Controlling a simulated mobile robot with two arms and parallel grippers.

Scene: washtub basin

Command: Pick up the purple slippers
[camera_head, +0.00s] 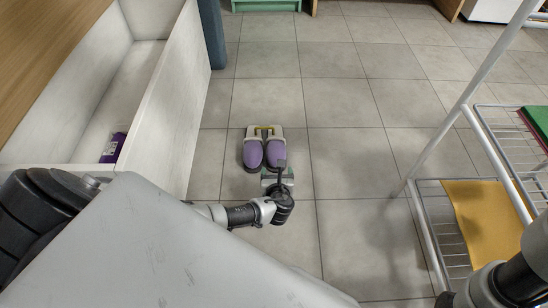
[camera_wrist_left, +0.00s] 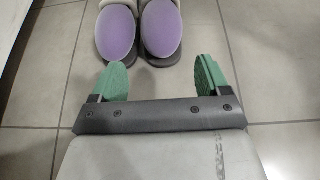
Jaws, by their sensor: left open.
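The pair of purple slippers (camera_head: 264,148) lies side by side on the tiled floor, with grey-white edges and yellow inside the openings. Their rounded purple toes point toward me. In the left wrist view the slippers (camera_wrist_left: 140,32) are at the top, just beyond the fingertips. My left gripper (camera_head: 277,172) is at the toe end of the slippers and overlaps the right one in the head view. In the left wrist view its two green fingers (camera_wrist_left: 162,75) are spread wide with nothing between them. My right gripper is out of view; only part of that arm shows at lower right.
A white-walled wooden unit (camera_head: 158,95) stands left of the slippers, with a small purple item (camera_head: 113,148) inside. A wire rack (camera_head: 440,215) with a yellow cloth (camera_head: 486,222) stands at right. The floor (camera_head: 330,100) around and behind the slippers is clear.

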